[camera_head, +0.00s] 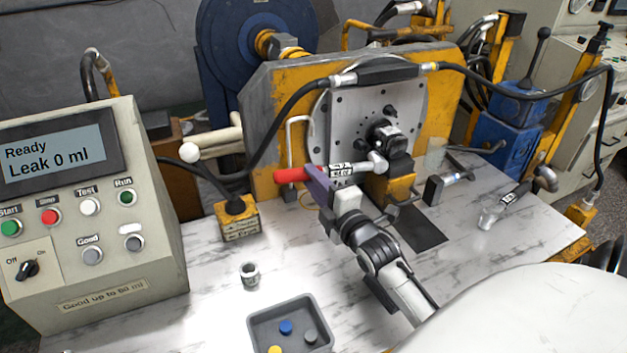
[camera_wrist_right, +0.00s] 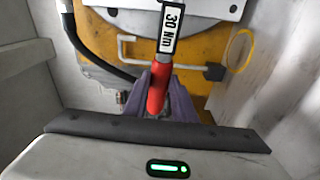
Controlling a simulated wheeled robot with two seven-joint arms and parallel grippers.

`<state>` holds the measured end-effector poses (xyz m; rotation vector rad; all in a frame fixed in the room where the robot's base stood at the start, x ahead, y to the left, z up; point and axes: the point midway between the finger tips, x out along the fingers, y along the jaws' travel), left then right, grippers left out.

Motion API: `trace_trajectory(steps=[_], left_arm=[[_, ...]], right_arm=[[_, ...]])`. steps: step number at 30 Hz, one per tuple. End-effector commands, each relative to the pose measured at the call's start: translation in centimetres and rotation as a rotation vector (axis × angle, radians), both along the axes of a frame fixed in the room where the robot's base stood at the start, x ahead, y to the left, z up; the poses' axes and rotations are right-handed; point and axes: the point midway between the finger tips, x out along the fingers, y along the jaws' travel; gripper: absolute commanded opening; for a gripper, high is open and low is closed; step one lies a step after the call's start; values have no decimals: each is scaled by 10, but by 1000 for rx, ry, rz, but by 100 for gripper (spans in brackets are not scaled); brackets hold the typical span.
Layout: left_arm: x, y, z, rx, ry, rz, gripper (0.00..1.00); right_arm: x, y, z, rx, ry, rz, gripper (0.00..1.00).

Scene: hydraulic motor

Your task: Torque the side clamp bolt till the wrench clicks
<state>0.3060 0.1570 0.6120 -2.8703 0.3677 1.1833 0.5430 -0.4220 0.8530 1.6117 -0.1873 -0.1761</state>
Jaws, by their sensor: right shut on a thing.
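A torque wrench has a red handle (camera_head: 292,175), a white label and a silver head (camera_head: 378,163). My right gripper (camera_head: 319,184), with purple fingers, is shut on the wrench near the handle. The wrench lies roughly level, its head at the right, in front of the dark motor (camera_head: 388,140) on the round plate. The side clamp bolt is not distinguishable; I cannot tell whether the head sits on it. In the right wrist view the red handle (camera_wrist_right: 158,88) runs between the purple fingers, and the label (camera_wrist_right: 172,30) reads 30 Nm. My left gripper is not in view.
A control box (camera_head: 90,210) at left reads "Ready, Leak 0 ml". A grey tray (camera_head: 256,338) with coloured caps and a small metal cup (camera_head: 250,275) are at the front. A black hose (camera_head: 500,82) arches over the yellow stand (camera_head: 262,105). Marble table is clear around the cup.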

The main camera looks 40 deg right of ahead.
Motion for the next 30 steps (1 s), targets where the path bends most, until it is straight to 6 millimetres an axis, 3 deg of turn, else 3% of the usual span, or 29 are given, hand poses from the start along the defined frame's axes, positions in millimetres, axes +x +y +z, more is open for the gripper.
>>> trace_trajectory(steps=[30], left_arm=[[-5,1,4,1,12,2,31]], right_arm=[[-19,4,6,-11,-13,108,0]])
